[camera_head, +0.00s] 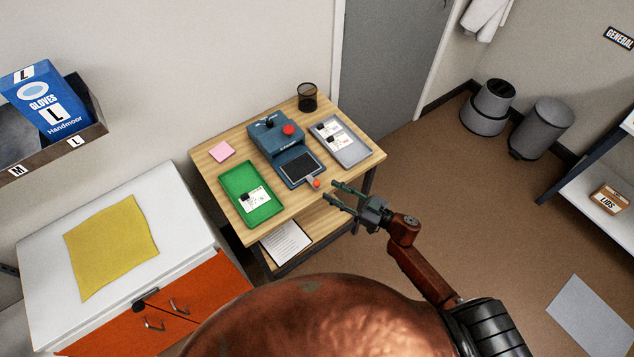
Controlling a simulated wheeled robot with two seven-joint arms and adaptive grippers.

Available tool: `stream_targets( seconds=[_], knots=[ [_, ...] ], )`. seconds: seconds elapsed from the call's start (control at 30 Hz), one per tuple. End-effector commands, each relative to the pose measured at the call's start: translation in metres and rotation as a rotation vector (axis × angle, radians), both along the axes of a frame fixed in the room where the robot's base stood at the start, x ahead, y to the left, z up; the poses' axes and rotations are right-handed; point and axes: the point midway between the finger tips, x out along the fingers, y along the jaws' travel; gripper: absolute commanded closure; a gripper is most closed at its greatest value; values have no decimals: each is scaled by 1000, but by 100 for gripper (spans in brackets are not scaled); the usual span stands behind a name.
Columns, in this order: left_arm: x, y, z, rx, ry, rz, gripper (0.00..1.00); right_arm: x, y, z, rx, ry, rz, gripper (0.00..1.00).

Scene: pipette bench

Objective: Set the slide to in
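A blue device (271,134) with a red button (289,130) and a black knob on top stands on the small wooden table. Its slide (300,169), a dark plate in a blue frame, extends from the device toward the table's front edge. An orange knob (316,183) sits on a short handle at the slide's front end. My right gripper (330,191) is open and empty, with its two fingers apart just to the right of the orange knob. I cannot tell whether a finger touches it. My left gripper is out of view.
A green tray (237,209) lies left of the device and a grey tray (352,154) right of it, each with cards. A pink note (222,151) and black mesh cup (307,91) stand toward the back. Open floor lies right of the table.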

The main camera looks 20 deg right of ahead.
Motion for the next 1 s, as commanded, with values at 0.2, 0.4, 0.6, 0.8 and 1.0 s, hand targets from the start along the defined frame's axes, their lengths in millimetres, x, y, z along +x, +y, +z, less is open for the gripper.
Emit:
stream_targets(
  seconds=[0.2, 0.4, 0.6, 0.8, 1.0],
  knots=[
    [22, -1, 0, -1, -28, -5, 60, 24, 22, 0, 2, -2, 0, 67],
    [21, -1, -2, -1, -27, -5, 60, 45, 41, 0, 2, -1, 0, 67],
    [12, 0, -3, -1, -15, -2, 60, 54, 49, 0, 1, 1, -1, 67],
    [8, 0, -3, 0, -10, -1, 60, 54, 50, 0, 0, 0, -1, 67],
    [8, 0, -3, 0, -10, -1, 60, 54, 49, 0, 0, 0, -2, 77]
  ],
)
